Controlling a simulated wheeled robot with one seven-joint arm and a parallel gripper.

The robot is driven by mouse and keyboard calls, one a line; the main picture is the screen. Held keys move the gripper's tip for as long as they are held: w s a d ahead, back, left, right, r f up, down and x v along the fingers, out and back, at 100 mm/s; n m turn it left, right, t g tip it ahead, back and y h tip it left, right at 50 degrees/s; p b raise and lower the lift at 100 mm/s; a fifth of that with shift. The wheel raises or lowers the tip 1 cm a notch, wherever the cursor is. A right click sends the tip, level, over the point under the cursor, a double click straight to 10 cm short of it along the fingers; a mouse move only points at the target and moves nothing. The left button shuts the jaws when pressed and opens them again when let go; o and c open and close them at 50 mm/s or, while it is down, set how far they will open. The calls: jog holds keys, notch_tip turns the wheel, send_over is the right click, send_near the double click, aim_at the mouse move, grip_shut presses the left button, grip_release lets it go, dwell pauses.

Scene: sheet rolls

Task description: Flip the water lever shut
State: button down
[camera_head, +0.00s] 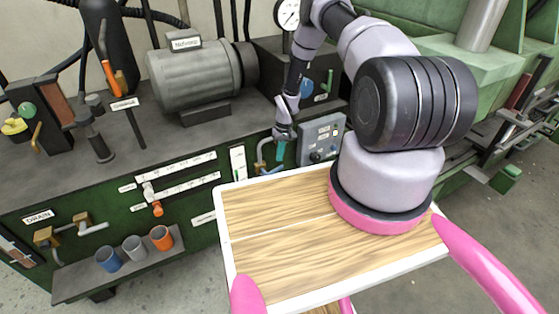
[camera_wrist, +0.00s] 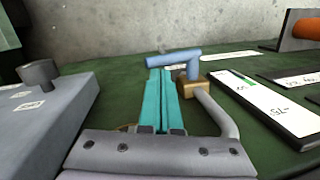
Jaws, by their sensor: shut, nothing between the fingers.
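The blue lever (camera_wrist: 172,58) sits on a small brass valve (camera_wrist: 196,88) in the wrist view. Its handle lies across the view, pointing left from the valve. A grey bent pipe (camera_wrist: 216,112) runs from the valve toward my wrist. My gripper (camera_wrist: 160,72) has its teal fingers together with nothing between them. The fingertips are just below the lever's handle in the picture, left of the valve; I cannot tell whether they touch it. In the head view my gripper (camera_head: 280,152) is at the green front panel, beside the pipe (camera_head: 261,153); the lever is small and partly hidden there.
A grey control box (camera_head: 321,137) stands close right of my gripper in the head view. A white gauge strip (camera_head: 238,162) is to the left. An orange-handled slider (camera_head: 157,208) and a cup shelf (camera_head: 120,264) are farther left. A wooden tray (camera_head: 270,268) lies in front.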

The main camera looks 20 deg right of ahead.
notch_tip(320, 180, up, 8)
jog(key=d, duration=0.1)
jog(key=shift+w+d, duration=0.15)
jog(key=shift+w, duration=0.25)
jog(key=shift+r, duration=0.15)
